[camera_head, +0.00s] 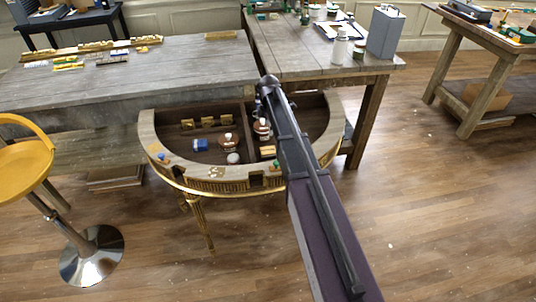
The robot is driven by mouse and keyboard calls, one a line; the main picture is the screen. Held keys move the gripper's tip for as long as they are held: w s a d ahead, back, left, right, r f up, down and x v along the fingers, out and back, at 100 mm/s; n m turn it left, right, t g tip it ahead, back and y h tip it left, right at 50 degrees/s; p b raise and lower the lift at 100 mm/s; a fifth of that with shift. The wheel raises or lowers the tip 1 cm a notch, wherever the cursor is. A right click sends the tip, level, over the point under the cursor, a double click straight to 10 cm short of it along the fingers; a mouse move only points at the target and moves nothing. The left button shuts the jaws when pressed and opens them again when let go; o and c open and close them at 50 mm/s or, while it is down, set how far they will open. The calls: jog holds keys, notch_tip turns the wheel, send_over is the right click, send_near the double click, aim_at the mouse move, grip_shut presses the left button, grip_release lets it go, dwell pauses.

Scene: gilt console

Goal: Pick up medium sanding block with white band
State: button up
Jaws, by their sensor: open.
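I cannot tell for sure which item is the medium sanding block with white band. A small blue block (200,145) with a paler left end lies inside the half-round gilt console (153,137), in its left compartment. A small yellowish block (267,152) lies right of the divider, close to my arm. Both are too small for a band to be read clearly. My arm reaches from the bottom right up over the console's right part and hides some of its inside. My gripper's fingers cannot be made out.
Brown bottles (228,142) and a round pale item (233,158) stand in the console. Small items sit on its rim. A grey workbench (190,65) stands behind, a table with a metal can (385,33) at back right, a yellow stool (25,165) at left.

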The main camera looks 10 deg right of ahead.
aim_at(268, 150)
jog(key=shift+f+b, duration=3.85)
jog(key=shift+f, duration=0.2)
jog(key=shift+f, duration=0.1)
jog(key=shift+s+a+f+b, duration=0.1)
jog(key=shift+a+f+b, duration=0.05)
jog(key=shift+f+b, duration=2.4)
jog(key=shift+r, duration=0.1)
jog(key=c, duration=1.2)
jog(key=shift+r, duration=0.2)
notch_tip(268, 150, up, 10)
jog(key=p, duration=1)
jog(key=shift+f, duration=0.2)
